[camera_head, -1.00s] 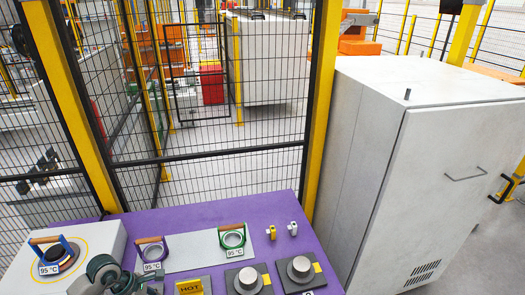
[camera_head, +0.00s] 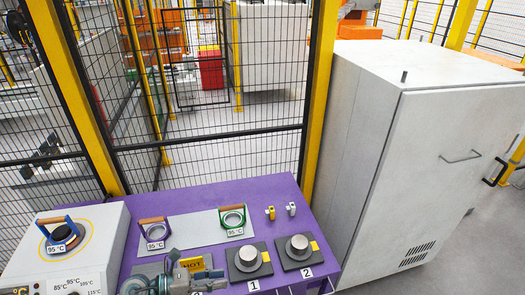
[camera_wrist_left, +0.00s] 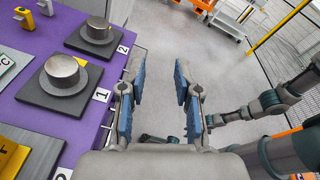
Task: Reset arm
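My left gripper (camera_head: 170,280) shows at the bottom of the head view, at the front part of the purple table (camera_head: 285,205). In the left wrist view my left gripper (camera_wrist_left: 156,85) has its two blue-padded fingers wide apart. Only grey floor shows between them, so it is open and empty. The table's edge lies to the left of the fingers. My other arm (camera_wrist_left: 268,104) shows at the right of the left wrist view. Its fingers cannot be made out. Nothing clear of my right gripper shows in the head view.
Pedestals marked 1 (camera_head: 248,259) and 2 (camera_head: 298,248) carry metal cylinders. Two handled rings (camera_head: 154,232) (camera_head: 233,219) sit on a light plate. A heater box (camera_head: 85,255) stands left. A yellow HOT sign (camera_head: 192,264) is beside my gripper. A mesh fence (camera_head: 220,165) and white cabinet (camera_head: 430,150) bound the area.

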